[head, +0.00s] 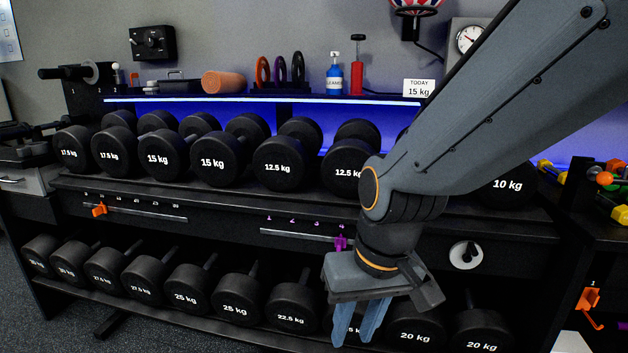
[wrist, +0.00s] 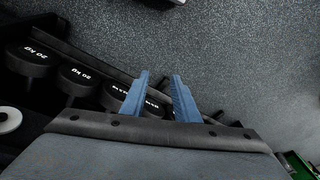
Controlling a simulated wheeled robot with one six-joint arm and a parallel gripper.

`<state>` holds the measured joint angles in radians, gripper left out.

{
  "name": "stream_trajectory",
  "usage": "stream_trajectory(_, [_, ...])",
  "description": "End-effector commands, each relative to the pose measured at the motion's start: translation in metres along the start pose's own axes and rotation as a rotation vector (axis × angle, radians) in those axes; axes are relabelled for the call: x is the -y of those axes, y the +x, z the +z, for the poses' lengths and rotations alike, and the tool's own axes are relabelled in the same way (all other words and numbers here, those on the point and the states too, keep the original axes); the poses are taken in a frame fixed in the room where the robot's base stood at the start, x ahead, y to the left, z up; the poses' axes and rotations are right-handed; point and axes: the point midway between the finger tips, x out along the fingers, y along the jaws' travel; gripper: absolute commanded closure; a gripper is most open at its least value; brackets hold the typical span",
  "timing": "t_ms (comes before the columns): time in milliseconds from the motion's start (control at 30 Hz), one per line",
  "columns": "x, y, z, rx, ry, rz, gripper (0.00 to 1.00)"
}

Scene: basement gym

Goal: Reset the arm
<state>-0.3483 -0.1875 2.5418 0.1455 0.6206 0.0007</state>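My gripper (head: 355,335) hangs at the end of my arm, fingers pointing down, in front of the lower dumbbell row at the right of centre in the head view. Its two blue fingers stand apart with nothing between them. In the wrist view the gripper (wrist: 160,78) also shows a clear gap between the fingertips, with rack edge and dark speckled floor beyond. My arm comes down from the upper right and hides part of the rack, including some upper dumbbells.
The dumbbell rack (head: 230,200) fills the view, with several dumbbells on two rows. An orange slider (head: 99,210), a purple slider (head: 341,243) and a white round dial (head: 465,255) sit on its front. An orange hook (head: 588,298) is at right. Open floor (wrist: 250,60) lies before the rack.

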Motion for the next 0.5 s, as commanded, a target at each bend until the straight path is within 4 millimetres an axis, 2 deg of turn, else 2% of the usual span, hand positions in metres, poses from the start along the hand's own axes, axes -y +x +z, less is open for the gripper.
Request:
stream_trajectory(267, [-0.02, -0.032, 0.056, 0.152, -0.036, 0.047, 0.72])
stream_trajectory(500, [-0.029, -0.051, 0.052, 0.152, 0.005, 0.057, 0.72])
